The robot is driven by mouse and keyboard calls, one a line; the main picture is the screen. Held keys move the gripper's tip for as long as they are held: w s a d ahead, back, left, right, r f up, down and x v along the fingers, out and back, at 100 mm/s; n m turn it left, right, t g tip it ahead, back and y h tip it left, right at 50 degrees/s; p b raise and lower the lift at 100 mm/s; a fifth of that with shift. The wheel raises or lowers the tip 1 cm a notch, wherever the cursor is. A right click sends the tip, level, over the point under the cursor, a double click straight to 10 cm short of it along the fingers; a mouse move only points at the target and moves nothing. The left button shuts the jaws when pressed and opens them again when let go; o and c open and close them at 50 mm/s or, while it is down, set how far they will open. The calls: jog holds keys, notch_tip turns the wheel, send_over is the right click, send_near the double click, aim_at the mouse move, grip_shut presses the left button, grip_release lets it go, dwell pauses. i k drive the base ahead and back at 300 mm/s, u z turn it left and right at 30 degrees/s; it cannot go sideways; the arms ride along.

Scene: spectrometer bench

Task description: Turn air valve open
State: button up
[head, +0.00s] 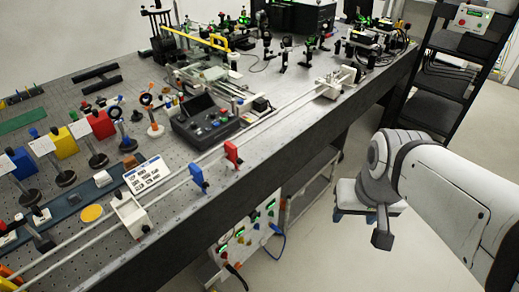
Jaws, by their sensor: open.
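I cannot tell which part is the air valve. A white panel (245,235) with green displays, knobs and cables stands under the bench. My gripper (381,236) is at the right, out over the floor in front of the bench and apart from the bench and the panel. Only a dark finger part of it shows clearly. It is open, and nothing is seen in it.
The optical bench (290,140) is crowded with mounts and a dark control box (205,120). A black shelf rack (440,90) stands at the back right. A white object with blue feet (346,195) is on the floor behind my gripper. The floor at lower centre is clear.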

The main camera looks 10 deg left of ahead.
aim_at(238, 266)
jog(key=u, duration=0.2)
jog(key=k, duration=1.1)
jog(key=u, duration=0.55)
jog(key=i, duration=1)
